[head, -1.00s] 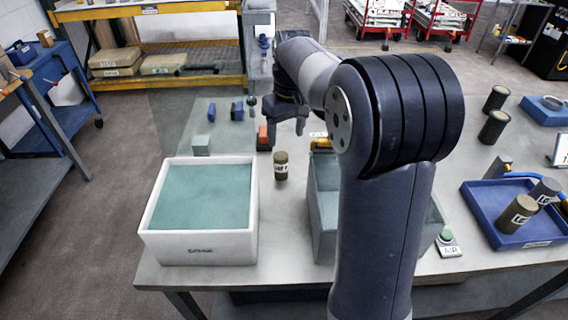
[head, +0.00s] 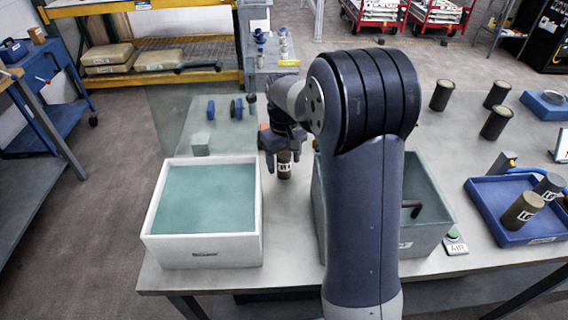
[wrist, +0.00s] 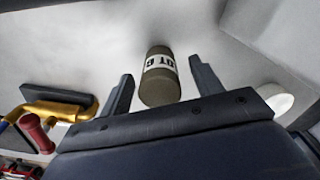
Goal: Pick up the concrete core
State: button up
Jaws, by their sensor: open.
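A concrete core (head: 284,168), a short dark brown cylinder with a white lettered label, stands on the table between the white-walled tank and the grey tank. It also shows in the wrist view (wrist: 160,88), where it sits between the two fingers. My gripper (wrist: 161,72) is open, with a visible gap between the core and each finger. In the head view my gripper (head: 284,152) points down over the core and hides its top.
The white tank (head: 205,248) with teal contents stands left of the core. The grey tank (head: 432,222) stands right, partly behind my arm. A blue tray (head: 508,235) holds two similar cores; several more cores (head: 496,123) stand at the right. A grey block (head: 200,144) lies behind the white tank.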

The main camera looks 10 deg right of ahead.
jog(key=shift+f, duration=1.2)
jog(key=c, duration=1.2)
